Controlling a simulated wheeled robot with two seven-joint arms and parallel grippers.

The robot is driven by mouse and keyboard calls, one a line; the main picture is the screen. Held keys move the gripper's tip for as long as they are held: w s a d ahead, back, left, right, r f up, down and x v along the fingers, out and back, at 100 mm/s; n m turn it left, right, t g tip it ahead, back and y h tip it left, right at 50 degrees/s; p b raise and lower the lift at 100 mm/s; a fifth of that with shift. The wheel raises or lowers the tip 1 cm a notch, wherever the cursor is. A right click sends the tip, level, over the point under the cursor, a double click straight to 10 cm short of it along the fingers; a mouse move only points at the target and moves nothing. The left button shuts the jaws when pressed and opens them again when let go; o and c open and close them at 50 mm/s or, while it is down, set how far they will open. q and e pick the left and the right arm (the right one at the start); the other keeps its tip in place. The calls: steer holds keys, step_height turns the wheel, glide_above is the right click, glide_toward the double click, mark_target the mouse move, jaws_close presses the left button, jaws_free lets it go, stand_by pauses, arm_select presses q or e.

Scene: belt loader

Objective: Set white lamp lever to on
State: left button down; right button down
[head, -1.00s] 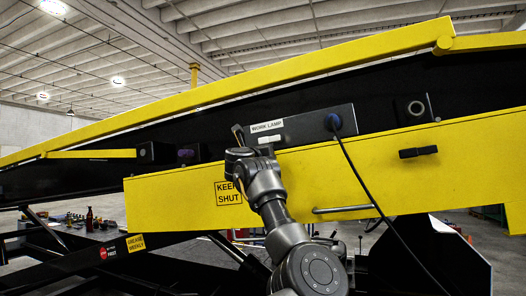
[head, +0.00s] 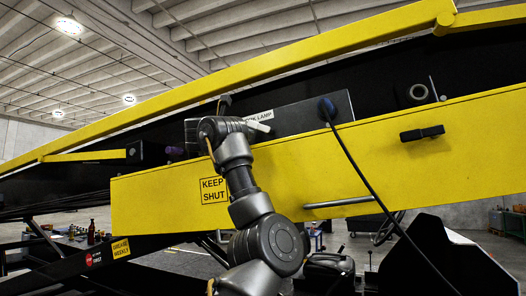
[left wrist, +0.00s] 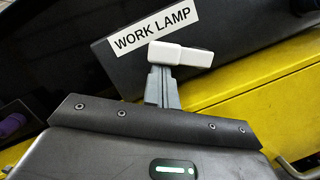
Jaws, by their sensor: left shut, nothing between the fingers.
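The white lamp lever (left wrist: 180,55) is a short white bar just below the WORK LAMP label (left wrist: 152,31) in the left wrist view. It also shows in the head view (head: 258,127), right beside my gripper. My left gripper (left wrist: 162,84) is shut and empty. Its grey fingertips meet the left part of the lever in the left wrist view; whether they touch it I cannot tell. In the head view my wrist hides the lever's mount and part of the label. My right gripper is not in view.
The dark lamp panel (head: 300,112) carries a blue plug (head: 326,107) with a black cable hanging across the yellow cover (head: 330,170). A purple knob (head: 175,151) is left of my wrist. A black latch (head: 422,133) and a bar handle (head: 338,202) sit on the cover.

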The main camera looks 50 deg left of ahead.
arm_select(q)
steer(key=m, duration=0.2)
steer(key=r+m+h, duration=0.1)
steer(key=m, duration=0.1)
steer(key=shift+r, duration=0.3)
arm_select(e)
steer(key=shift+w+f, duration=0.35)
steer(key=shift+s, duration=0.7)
arm_select(q)
steer(key=shift+b, duration=0.3)
